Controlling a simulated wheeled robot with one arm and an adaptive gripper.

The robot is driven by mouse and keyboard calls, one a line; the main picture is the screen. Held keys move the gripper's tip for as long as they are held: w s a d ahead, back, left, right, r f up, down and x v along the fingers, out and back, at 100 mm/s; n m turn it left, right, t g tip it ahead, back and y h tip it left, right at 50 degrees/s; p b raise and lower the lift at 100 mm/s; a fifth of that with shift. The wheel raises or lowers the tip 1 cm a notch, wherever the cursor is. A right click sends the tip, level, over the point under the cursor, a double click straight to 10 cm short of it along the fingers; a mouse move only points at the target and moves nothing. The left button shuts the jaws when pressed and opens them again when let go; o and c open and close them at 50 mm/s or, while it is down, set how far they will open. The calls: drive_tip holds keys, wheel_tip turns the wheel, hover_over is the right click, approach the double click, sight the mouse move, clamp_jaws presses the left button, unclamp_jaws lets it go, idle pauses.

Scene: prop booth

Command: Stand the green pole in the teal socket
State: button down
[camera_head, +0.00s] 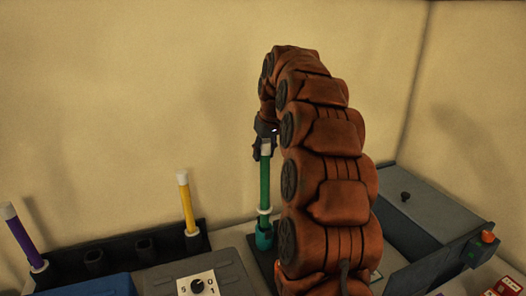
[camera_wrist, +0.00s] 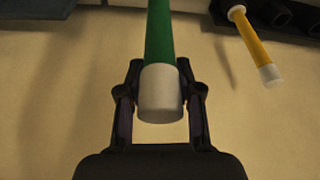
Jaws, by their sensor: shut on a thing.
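The green pole (camera_head: 265,186) is upright in the head view, with a white collar near its lower end. My gripper (camera_head: 266,148) is shut on its upper end. In the wrist view the green pole (camera_wrist: 159,35) runs away from the camera, and its white end cap (camera_wrist: 160,95) sits between the two fingers of my gripper (camera_wrist: 159,88). The teal socket (camera_head: 264,238) is directly below the pole in the head view. The pole's lower end meets the socket's top there; how deep it sits inside I cannot tell.
A dark rack (camera_head: 120,259) at left holds a purple pole (camera_head: 22,235) and a yellow pole (camera_head: 187,204), with empty holders between them. A grey box with a dial (camera_head: 197,286) stands in front. A grey lidded box (camera_head: 440,218) is at right. My arm hides part of the bench.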

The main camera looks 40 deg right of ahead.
sight(264, 171)
drive_tip(key=shift+f+b, duration=1.9)
drive_tip(key=shift+f, duration=1.55)
drive_tip(key=c, duration=0.7)
unclamp_jaws()
drive_tip(key=v, duration=1.2)
drive_tip(key=shift+a+f, duration=0.1)
drive_tip(key=shift+a, duration=0.05)
